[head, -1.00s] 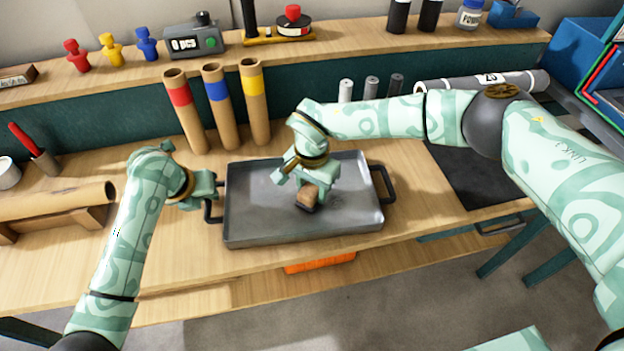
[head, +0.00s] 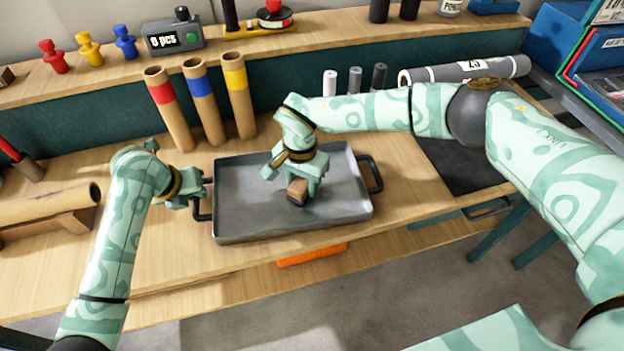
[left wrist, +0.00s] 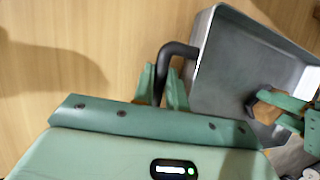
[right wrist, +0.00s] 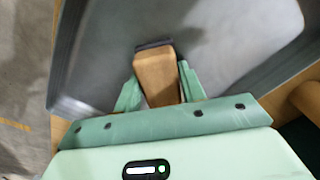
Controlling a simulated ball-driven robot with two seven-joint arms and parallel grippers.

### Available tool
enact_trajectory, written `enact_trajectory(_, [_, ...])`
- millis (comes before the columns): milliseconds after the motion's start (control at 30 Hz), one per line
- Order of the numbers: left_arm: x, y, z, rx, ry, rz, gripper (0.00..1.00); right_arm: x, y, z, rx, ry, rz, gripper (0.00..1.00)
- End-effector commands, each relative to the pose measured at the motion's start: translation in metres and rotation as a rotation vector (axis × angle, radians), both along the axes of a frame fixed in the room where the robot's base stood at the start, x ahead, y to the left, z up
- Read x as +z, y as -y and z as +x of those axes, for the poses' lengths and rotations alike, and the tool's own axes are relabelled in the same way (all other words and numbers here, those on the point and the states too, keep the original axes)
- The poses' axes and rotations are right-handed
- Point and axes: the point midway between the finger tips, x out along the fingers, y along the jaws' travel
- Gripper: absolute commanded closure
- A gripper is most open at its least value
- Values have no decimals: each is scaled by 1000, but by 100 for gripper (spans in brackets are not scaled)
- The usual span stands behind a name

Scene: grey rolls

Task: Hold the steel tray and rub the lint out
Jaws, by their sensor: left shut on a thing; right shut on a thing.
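The steel tray (head: 240,217) lies flat on the wooden bench, with a black handle at each short side. My left gripper (head: 203,190) is shut on the tray's left handle (left wrist: 170,54). My right gripper (head: 298,184) is over the middle of the tray, shut on a wooden block with a dark pad under it (right wrist: 155,75). The block's dark underside is at the tray floor; whether it touches is hard to tell. I cannot make out lint on the tray floor; the area under the block and gripper is hidden.
Cardboard tubes with red, blue and yellow bands (head: 201,100) stand behind the tray. A black mat (head: 455,165) lies to its right. A long tube on a wooden rest (head: 45,212) is at the left. An orange thing (head: 312,254) shows below the bench's front edge.

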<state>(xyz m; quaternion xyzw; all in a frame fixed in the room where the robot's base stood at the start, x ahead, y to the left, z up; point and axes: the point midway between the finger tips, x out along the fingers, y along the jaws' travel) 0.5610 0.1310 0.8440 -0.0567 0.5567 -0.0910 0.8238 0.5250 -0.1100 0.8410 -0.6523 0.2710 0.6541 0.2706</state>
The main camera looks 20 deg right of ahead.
Motion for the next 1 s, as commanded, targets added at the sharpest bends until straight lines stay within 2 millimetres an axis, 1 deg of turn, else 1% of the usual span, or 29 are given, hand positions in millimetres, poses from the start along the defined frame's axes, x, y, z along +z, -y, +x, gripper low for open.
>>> enact_trajectory(33, [0,0,0,0,1,-1,100,0,-5,0,1,-1,1,89])
enact_trajectory(167, [0,0,0,0,1,-1,100,-1,-3,12,-3,1,-1,89])
enact_trajectory(700, [0,0,0,0,1,0,100,0,46,9,-1,-1,-1,89])
enact_trajectory(800, [0,0,0,0,1,-1,100,0,33,10,2,0,0,89])
enact_trajectory(1000, [1,0,0,0,1,-1,100,0,15,12,1,0,0,89])
